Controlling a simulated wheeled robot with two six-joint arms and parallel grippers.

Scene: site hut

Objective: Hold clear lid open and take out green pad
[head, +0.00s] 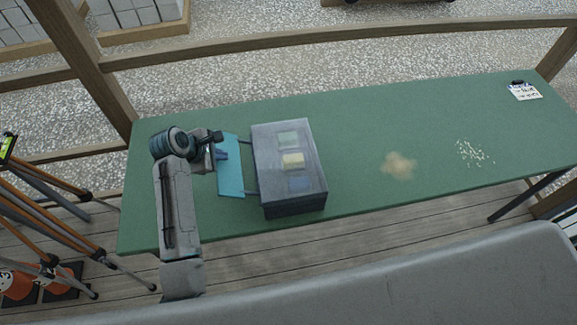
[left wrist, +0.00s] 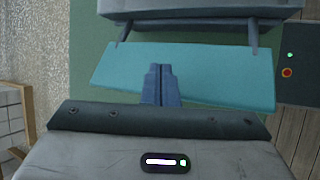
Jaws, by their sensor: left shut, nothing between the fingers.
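A dark grey box (head: 296,205) with a clear lid (head: 270,150) stands on the green table; the lid looks down over it. Through the lid I see a green pad (head: 288,139) at the far end, a yellow pad (head: 293,160) in the middle and a blue pad (head: 300,183) nearest. A teal plate (head: 231,180) joins the box's left side by two dark arms. My left gripper (head: 225,153) is shut and empty over this plate; its fingertips show in the left wrist view (left wrist: 160,70). I cannot tell whether they touch it. My right gripper is out of view.
On the green table (head: 360,120), right of the box, are a tan smudge (head: 399,165), white specks (head: 474,153) and a clipped card (head: 524,91). A wooden rail (head: 330,37) runs behind. Orange-legged tripods (head: 50,215) stand at the left. The table between box and card is mostly free.

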